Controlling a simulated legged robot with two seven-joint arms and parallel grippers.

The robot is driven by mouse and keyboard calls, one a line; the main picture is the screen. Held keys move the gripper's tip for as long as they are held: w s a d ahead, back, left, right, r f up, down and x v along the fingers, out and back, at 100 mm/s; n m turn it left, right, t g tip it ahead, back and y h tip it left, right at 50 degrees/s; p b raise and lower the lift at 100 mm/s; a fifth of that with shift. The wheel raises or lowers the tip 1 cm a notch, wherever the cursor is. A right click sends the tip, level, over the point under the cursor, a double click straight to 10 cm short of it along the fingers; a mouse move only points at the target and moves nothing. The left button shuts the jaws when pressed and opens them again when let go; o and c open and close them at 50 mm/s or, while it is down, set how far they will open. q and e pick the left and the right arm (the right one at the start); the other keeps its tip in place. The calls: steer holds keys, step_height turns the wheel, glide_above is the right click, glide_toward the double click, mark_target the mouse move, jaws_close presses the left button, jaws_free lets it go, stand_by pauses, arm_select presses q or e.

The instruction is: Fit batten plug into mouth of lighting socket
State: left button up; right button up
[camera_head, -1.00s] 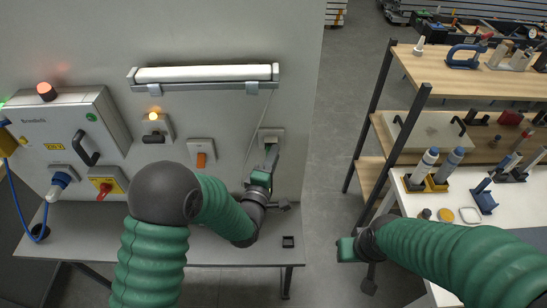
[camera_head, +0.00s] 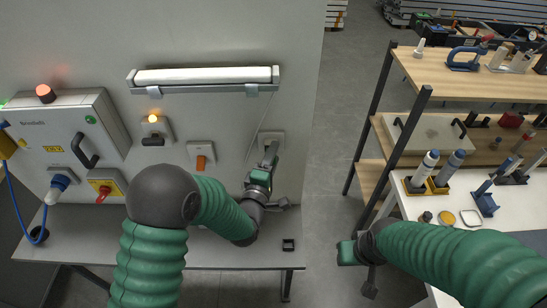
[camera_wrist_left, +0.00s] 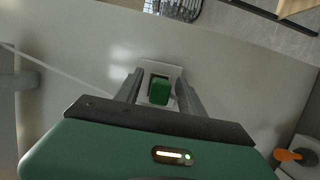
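The batten plug, a small green block (camera_wrist_left: 160,91), shows in the left wrist view against the pale lighting socket (camera_wrist_left: 174,70) on the wall. It appears to be at or in the socket's mouth; how deep it sits I cannot tell. My left gripper (camera_wrist_left: 160,88) has a finger on each side of the plug, with visible gaps between. In the head view the left gripper (camera_head: 270,155) is at the socket (camera_head: 277,138) and hides the plug. My right gripper (camera_head: 347,251) hangs away from the wall, right of the bench; its fingers are not clear.
The batten lamp (camera_head: 205,75) hangs above, with a thin cord running down toward the socket. An orange-handled switch (camera_head: 201,162) is left of the socket. A small black holder (camera_head: 288,244) stands on the bench (camera_head: 225,254). A shelf rack (camera_head: 480,85) stands at the right.

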arm_select(q)
steer(key=shift+s, duration=0.1)
steer(key=shift+s, duration=0.3)
steer(key=p+v, duration=0.5)
steer(key=v, duration=1.1)
steer(key=shift+p, duration=0.3)
steer(key=shift+f, duration=0.1)
